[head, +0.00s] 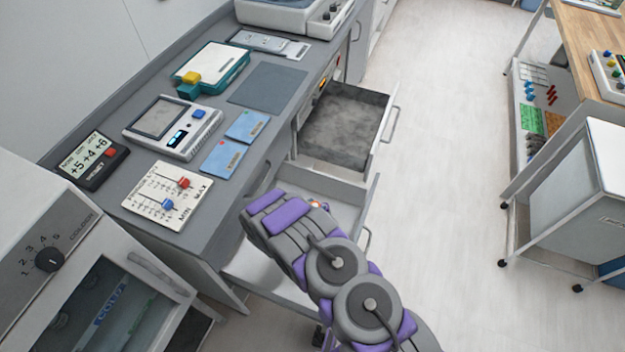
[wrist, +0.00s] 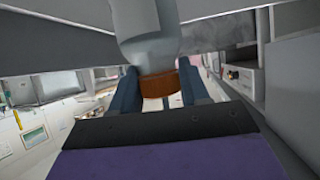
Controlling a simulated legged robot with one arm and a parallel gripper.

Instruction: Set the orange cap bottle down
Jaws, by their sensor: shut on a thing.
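In the wrist view my gripper (wrist: 160,88) has its two dark blue fingers on either side of the orange cap bottle (wrist: 150,45). The bottle has a translucent grey body and a brownish-orange cap, which sits between the fingers. Its body runs up toward the top edge of the picture, past a grey panel edge. In the head view my purple and grey arm reaches down beside the open drawers. It hides my gripper and the bottle there. I cannot tell whether the bottle touches a surface.
The grey counter (head: 262,122) bears several devices and two blue cards. An upper drawer (head: 340,130) is pulled out and looks empty; a lower white drawer (head: 270,262) is also out, partly behind my arm. A cooler (head: 90,262) stands at left.

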